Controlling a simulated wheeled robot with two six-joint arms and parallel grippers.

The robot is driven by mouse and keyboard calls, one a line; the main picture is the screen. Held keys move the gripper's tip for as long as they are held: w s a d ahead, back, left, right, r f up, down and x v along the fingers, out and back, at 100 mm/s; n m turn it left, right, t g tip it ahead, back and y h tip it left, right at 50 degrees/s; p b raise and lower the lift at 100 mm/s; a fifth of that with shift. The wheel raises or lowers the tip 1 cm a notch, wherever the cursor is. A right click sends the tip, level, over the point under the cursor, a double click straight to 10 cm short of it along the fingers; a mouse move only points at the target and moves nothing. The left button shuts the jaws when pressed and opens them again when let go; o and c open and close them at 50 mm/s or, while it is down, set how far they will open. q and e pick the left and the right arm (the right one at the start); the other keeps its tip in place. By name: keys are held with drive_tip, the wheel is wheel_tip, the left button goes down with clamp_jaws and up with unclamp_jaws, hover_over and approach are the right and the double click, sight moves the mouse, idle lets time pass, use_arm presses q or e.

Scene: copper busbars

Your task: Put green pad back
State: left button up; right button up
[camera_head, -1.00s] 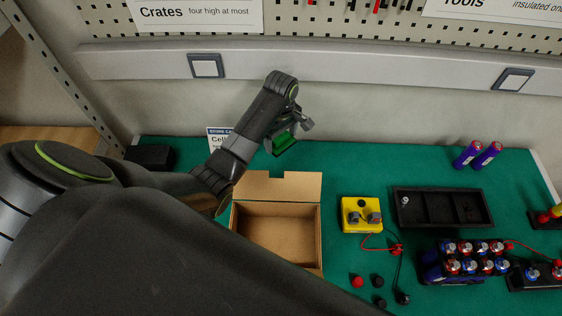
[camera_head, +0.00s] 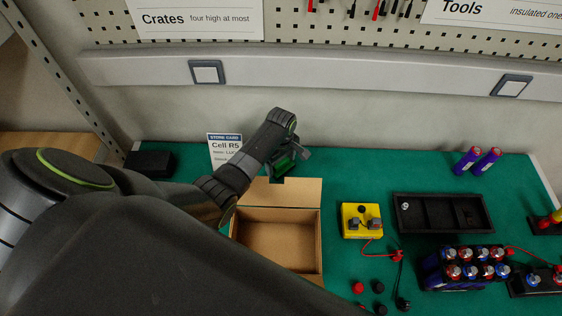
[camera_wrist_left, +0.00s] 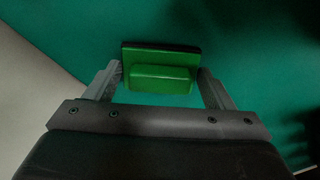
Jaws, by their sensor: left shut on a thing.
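The green pad (camera_wrist_left: 160,78) is a block with a raised bright green grip on a darker-edged base. In the left wrist view it sits between the two fingers of my left gripper (camera_wrist_left: 162,88), which is shut on the grip. In the head view the pad (camera_head: 283,163) shows small and partly hidden at my left gripper (camera_head: 291,158), over the back of the green mat (camera_head: 360,168), behind the cardboard box. I cannot tell whether the pad touches the mat. My right gripper is not in view.
An open cardboard box (camera_head: 278,244) stands in front of the gripper. A store card (camera_head: 222,149) stands behind my arm. A yellow device (camera_head: 361,221), black tray (camera_head: 444,212), battery pack (camera_head: 465,269) and purple cells (camera_head: 478,161) are to the right. The back middle mat is clear.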

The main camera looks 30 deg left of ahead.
use_arm(q)
drive_tip(key=shift+f, duration=0.15)
drive_tip(key=o, duration=1)
drive_tip(key=shift+c, duration=0.2)
wheel_tip(320, 180, up, 12)
drive_tip(key=shift+r, duration=0.2)
